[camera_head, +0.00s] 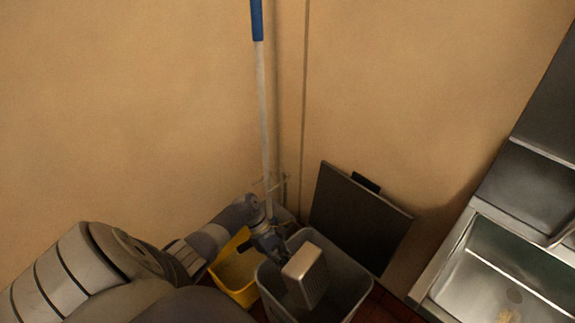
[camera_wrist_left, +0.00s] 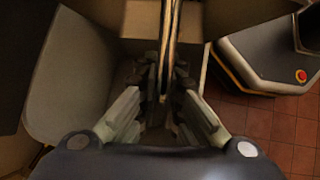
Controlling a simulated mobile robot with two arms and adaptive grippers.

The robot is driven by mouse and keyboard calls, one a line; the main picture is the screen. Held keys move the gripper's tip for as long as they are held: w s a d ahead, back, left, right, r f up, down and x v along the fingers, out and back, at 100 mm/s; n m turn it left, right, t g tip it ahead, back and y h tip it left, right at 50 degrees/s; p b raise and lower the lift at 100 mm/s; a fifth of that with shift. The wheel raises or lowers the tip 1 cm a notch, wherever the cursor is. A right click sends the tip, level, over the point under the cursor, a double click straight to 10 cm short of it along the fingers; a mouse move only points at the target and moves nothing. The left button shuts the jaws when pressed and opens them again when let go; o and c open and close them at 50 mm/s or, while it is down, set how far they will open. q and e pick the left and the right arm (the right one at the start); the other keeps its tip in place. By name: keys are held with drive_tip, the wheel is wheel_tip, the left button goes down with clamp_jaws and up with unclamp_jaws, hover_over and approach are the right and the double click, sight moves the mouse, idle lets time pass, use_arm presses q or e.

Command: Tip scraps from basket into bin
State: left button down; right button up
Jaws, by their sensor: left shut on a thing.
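The scrap basket (camera_head: 306,274) is a small silvery box in the head view. It is tilted, over the opening of a grey open-topped bin (camera_head: 356,279). My left gripper (camera_head: 268,242) comes in from the left beside the bin's rim and is shut on the basket's handle. In the left wrist view the fingers (camera_wrist_left: 160,100) close around a thin upright bar, the handle (camera_wrist_left: 170,40). The inside of the basket faces away, so I cannot tell if scraps are in it. The bin's bottom is hidden. My right gripper is in neither view.
A yellow bucket (camera_head: 236,272) stands left of the bin. A mop with a white and blue handle (camera_head: 262,100) rises behind it in the corner. A dark flat panel (camera_head: 358,222) leans on the wall behind the bin. A steel sink (camera_head: 505,270) is at right.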

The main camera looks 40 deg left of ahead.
use_arm(q)
drive_tip(key=shift+r, duration=0.1)
wheel_tip(320, 180, up, 3)
drive_tip(key=p, duration=0.3)
drive_tip(key=shift+f, duration=0.2)
wheel_tip(320, 180, down, 3)
drive_tip(key=shift+b, duration=1.25)
drive_tip(key=shift+r, duration=0.1)
wheel_tip(320, 180, up, 3)
drive_tip(key=p, duration=0.3)
wheel_tip(320, 180, down, 3)
drive_tip(key=shift+f+b, duration=0.1)
drive_tip(key=shift+b, duration=1.15)
drive_tip(key=shift+r, duration=0.2)
